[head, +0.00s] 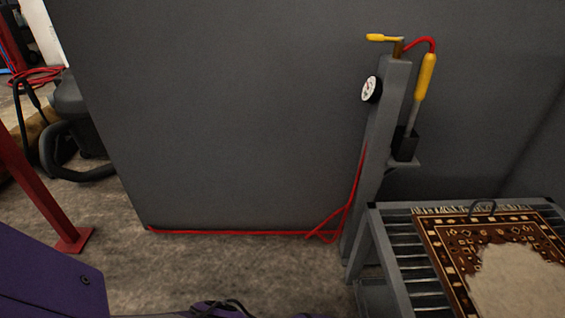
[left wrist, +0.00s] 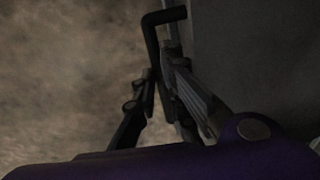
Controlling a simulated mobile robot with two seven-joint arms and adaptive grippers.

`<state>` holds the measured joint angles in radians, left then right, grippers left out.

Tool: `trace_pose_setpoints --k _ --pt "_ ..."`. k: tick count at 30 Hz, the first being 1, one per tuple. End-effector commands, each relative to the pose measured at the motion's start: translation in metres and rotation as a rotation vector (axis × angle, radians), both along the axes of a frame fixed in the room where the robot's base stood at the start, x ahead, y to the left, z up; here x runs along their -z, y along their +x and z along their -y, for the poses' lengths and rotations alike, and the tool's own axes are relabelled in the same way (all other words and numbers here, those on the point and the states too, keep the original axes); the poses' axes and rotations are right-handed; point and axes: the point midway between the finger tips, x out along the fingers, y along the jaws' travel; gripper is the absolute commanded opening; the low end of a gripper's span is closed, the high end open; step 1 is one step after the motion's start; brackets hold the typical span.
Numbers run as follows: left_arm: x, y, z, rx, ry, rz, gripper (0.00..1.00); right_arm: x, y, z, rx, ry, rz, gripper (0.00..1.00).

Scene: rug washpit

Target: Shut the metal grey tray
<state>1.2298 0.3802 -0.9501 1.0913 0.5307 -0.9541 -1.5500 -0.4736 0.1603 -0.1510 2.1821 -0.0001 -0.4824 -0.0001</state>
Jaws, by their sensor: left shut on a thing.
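My left gripper (left wrist: 157,78) is shut on a black bent handle (left wrist: 152,38), which sticks up between its dark fingers in the left wrist view. A plain dark grey surface (left wrist: 250,60) lies just right of the handle; I cannot tell whether it is the metal grey tray. In the head view, a grey part (head: 376,297) shows low under the slatted stand; whether it is the tray is unclear. Part of my purple left arm shows at the bottom of the head view, with the fingers not clear there. My right gripper is not in view.
A grey slatted stand (head: 370,235) with a patterned rug (head: 515,270) on it is at right. A grey post (head: 383,140) with a gauge (head: 371,89) and yellow wand (head: 425,78) rises beside it. A red hose (head: 240,233) runs along the wall. Floor left of the stand is open.

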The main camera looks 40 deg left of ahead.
Motion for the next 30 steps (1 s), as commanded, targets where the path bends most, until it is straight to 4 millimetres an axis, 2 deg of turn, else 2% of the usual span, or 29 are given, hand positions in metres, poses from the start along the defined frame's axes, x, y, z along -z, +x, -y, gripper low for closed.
trace_pose_setpoints --k 1,5,17,23,30 --pt "-0.003 0.007 0.002 0.000 -0.004 0.012 0.12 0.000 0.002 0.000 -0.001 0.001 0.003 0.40" --pt "-0.004 0.007 0.002 0.000 -0.004 0.012 0.27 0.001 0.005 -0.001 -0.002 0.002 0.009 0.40" --pt "-0.008 0.005 0.001 0.001 -0.004 0.010 0.27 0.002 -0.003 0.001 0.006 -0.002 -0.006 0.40" --pt "-0.033 0.002 -0.003 0.002 -0.005 0.010 0.27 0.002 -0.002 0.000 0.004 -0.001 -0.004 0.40" --pt "-0.081 -0.003 -0.011 0.003 -0.004 0.013 0.27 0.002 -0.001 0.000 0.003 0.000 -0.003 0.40"
